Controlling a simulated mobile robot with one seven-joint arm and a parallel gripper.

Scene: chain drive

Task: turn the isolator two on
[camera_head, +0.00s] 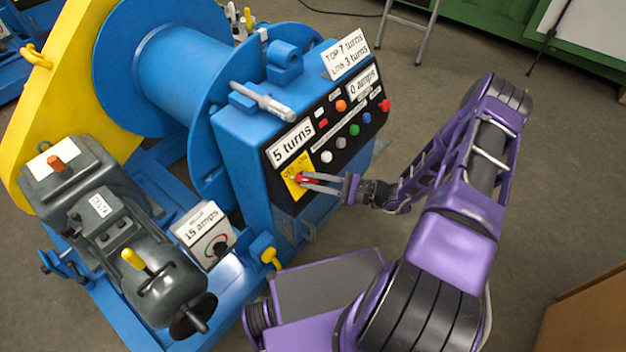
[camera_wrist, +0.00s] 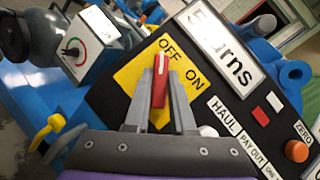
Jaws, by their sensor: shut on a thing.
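The isolator is a red handle (camera_wrist: 159,92) with a white pointer line, on a yellow plate (camera_wrist: 131,76) marked OFF and ON. In the wrist view the white line points up at the OFF word; ON is to the right. In the head view the yellow plate (camera_head: 294,193) is at the lower left of the black panel, with the handle's red showing at my fingertips. My gripper (camera_head: 308,181) reaches it from the right; in the wrist view (camera_wrist: 158,98) its two fingers flank the handle, shut on it. I cannot read a number two on it.
The black panel (camera_head: 344,118) carries several coloured buttons and lamps right of the isolator. A "5 turns" sign (camera_wrist: 222,45) is just above it. Floor (camera_head: 420,80) is open to the right.

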